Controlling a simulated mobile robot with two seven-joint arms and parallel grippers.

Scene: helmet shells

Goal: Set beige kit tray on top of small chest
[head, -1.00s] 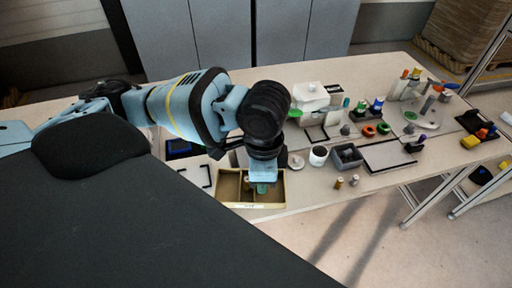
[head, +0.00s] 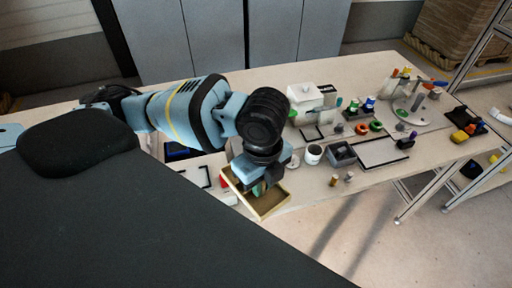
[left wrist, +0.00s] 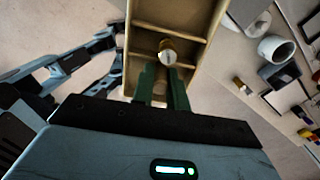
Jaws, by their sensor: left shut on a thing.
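The beige kit tray (head: 268,209) is an open, shallow, divided tray near the front edge of the table, turned at an angle in the head view. My left gripper (head: 259,188) points down into it and is shut on it. In the left wrist view the green fingers (left wrist: 162,82) reach into the tray (left wrist: 184,14), close to a small brass-coloured round part (left wrist: 168,52). The fingers hide the exact place of the grip. A white lidded box (head: 305,97) stands at the back of the table; I cannot tell whether it is the small chest. My right gripper is not in view.
Right of the tray are a white cup (head: 313,155), a grey open bin (head: 342,153), a flat pale board (head: 382,153) and two small cylinders. Bottles and coloured parts fill the back right. A dark frame (head: 195,176) lies left of the tray.

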